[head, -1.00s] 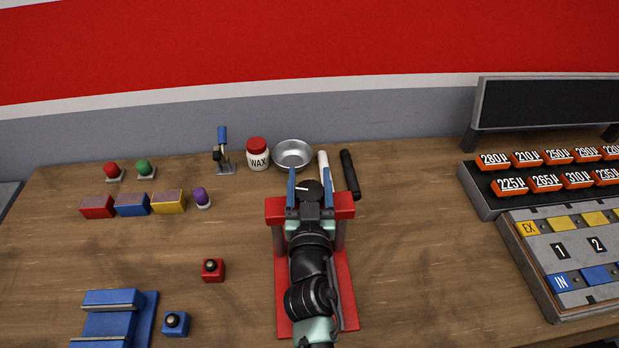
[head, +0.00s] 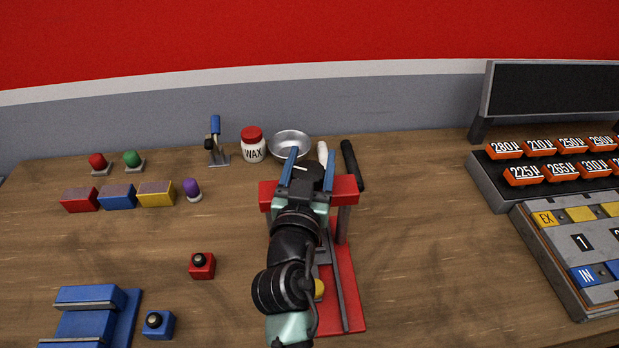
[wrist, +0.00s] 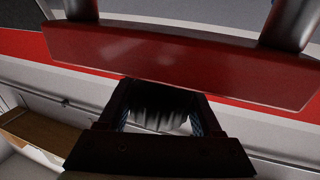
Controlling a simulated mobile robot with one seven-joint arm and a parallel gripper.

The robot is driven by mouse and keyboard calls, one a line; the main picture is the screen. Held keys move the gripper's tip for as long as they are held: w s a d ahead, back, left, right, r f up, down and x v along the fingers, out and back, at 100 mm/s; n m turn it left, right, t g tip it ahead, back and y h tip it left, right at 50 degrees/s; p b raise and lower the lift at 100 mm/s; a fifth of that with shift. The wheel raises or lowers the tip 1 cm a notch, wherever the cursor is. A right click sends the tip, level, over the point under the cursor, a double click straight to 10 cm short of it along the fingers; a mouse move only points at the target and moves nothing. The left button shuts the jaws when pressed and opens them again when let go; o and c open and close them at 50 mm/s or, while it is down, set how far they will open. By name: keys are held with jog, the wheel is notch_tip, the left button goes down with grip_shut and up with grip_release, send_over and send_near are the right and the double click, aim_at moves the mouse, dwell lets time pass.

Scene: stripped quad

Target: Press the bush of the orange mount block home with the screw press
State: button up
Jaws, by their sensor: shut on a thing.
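The red screw press (head: 349,285) stands in the middle of the bench, with a red crossbar (head: 345,188) on top. My gripper (head: 312,166) is over the crossbar, its blue fingers on either side of the press's round black knob (head: 311,172), and is shut on it. In the wrist view a dark ribbed part, the knob (wrist: 160,105), shows between the fingers, with the red crossbar (wrist: 180,60) close by. A small yellow-orange piece (head: 319,290) shows low in the press beside my arm. My arm hides most of it, and I cannot see its bush.
A red block (head: 202,266) and a blue block (head: 158,324) with dark tops stand left of the press. A wax jar (head: 253,146), metal bowl (head: 289,145) and black rod (head: 351,165) lie behind. The bench right of the press is clear up to the console (head: 570,240).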

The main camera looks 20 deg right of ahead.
jog(key=shift+s+d+f+m+g+h+b, duration=0.1)
jog(key=shift+m+g+h+b, duration=0.6)
jog(key=shift+b, duration=0.8)
jog(key=shift+s+d+f+m+g+h+b, duration=0.1)
jog(key=shift+m+g+h+b, duration=0.55)
jog(key=shift+b, duration=0.9)
jog(key=shift+s+d+f+m+g+h+b, duration=0.1)
jog(key=shift+m+g+h+b, duration=0.35)
jog(key=shift+h+b, duration=0.75)
jog(key=m+g+b, duration=0.1)
jog(key=b, duration=0.1)
jog(key=m+g+h+b, duration=0.1)
jog(key=b, duration=0.1)
jog(key=shift+s+d+r+g, duration=0.1)
jog(key=shift+s+d+g, duration=0.1)
jog(key=shift+g, duration=0.1)
jog(key=shift+s+r+m+g+h+b, duration=0.1)
jog(key=shift+s+m+g+h+b, duration=0.05)
jog(key=shift+m+g+h+b, duration=0.3)
jog(key=shift+d+r+g, duration=0.1)
jog(key=shift+g, duration=0.15)
jog(key=o, duration=1.4)
jog(key=shift+c, duration=0.2)
jog(key=b+v, duration=0.1)
jog(key=v, duration=1.2)
jog(key=shift+s, duration=0.1)
